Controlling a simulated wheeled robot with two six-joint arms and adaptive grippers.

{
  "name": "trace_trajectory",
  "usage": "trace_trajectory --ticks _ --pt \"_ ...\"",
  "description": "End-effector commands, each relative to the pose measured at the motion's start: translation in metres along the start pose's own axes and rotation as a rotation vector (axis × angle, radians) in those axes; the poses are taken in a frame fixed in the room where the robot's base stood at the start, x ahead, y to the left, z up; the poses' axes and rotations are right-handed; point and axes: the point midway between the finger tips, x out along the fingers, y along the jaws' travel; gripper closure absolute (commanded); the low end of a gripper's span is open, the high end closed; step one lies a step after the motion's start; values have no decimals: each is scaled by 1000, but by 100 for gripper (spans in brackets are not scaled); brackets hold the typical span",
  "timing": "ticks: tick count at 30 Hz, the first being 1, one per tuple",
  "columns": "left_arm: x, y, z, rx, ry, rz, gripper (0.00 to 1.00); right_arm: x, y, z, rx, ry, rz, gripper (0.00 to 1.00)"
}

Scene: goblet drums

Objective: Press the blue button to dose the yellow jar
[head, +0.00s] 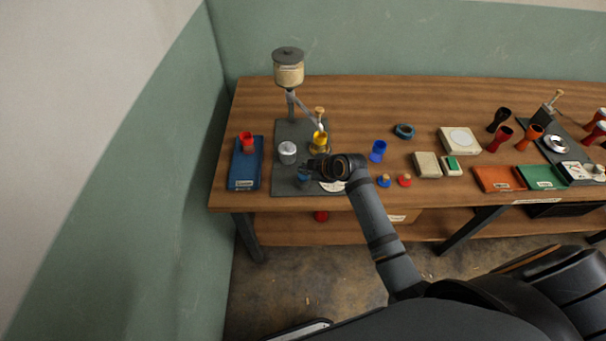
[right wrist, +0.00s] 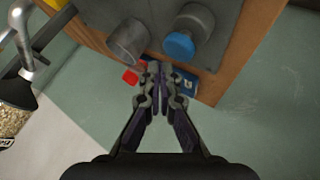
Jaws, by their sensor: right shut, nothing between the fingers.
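The yellow jar (head: 320,141) stands under the spout of the hopper (head: 288,72) on a dark base plate (head: 292,131). The blue button (head: 303,181) is near the front of that plate, partly hidden by my right gripper (head: 309,168). In the right wrist view the blue button (right wrist: 179,46) has a round blue cap, beside a plain grey cylinder (right wrist: 127,42). My right gripper (right wrist: 158,72) is shut and empty. Its tips appear close to the button; I cannot tell whether they touch. The yellow jar is not visible in the wrist view. My left gripper is not in view.
A blue tray (head: 245,174) with a red cup (head: 246,141) is at the table's left end. A blue cup (head: 378,151) and blue and red stoppers (head: 404,181) stand right of my wrist. Orange and green trays (head: 541,178) lie farther right.

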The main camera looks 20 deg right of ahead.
Motion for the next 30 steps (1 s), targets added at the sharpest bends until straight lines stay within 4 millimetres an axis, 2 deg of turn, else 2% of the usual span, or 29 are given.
trace_trajectory --ticks 3,13,30 --pt "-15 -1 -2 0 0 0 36 -11 8 -8 0 0 1 100" --pt "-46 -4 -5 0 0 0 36 -33 24 -24 0 0 1 100" --pt "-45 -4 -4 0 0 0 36 -33 24 -24 0 0 0 100"
